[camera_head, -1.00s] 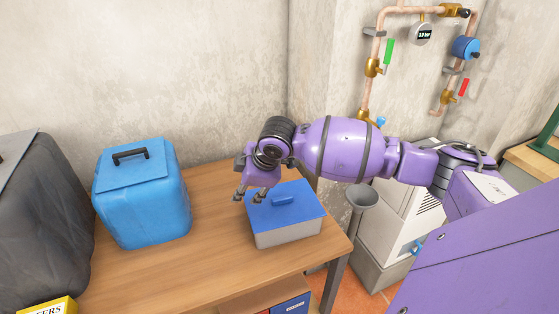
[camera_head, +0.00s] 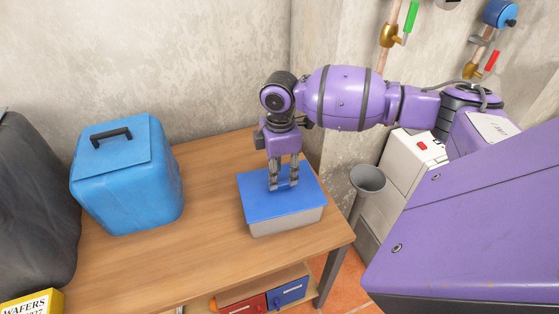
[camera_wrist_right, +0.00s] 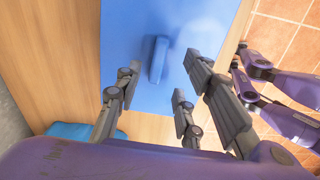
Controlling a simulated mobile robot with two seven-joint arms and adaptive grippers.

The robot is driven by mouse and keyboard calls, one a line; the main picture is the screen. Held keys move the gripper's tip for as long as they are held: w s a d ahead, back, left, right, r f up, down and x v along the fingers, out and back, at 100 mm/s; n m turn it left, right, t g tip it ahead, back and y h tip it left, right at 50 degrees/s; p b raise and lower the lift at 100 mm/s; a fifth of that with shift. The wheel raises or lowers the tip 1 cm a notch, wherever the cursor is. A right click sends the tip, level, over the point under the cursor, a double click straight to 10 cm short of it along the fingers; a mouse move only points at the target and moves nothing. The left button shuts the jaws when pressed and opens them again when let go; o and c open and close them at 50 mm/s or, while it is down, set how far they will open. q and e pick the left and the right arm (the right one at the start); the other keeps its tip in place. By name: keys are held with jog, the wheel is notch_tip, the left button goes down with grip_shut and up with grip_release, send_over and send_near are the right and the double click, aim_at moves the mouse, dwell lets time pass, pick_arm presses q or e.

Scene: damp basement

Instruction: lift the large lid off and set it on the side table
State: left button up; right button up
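A flat blue lid (camera_head: 262,203) rests on a pale grey box (camera_head: 290,223) on the wooden table. In the right wrist view, the lid (camera_wrist_right: 205,22) carries a raised blue handle (camera_wrist_right: 158,60). My right gripper (camera_head: 284,186) points down just above the lid, and its fingers hide the handle in the head view. In the wrist view, the right gripper (camera_wrist_right: 160,75) has its fingers spread, with the handle between them and a gap on both sides. Purple links with dark tips (camera_wrist_right: 250,72) at the right edge look like my left gripper. I cannot tell which table is the side table.
A taller blue box (camera_head: 125,185) with a black handle stands left on the wooden table (camera_head: 190,255). A dark covered shape (camera_head: 35,200) and a yellow wafers box (camera_head: 35,302) are further left. A grey funnel (camera_head: 368,179) stands beyond the right edge. Bare tabletop separates the two boxes.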

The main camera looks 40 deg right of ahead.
aim_at(280, 183)
jog(key=shift+w+d+f, duration=0.1)
jog(key=shift+f, duration=1.85)
grip_shut()
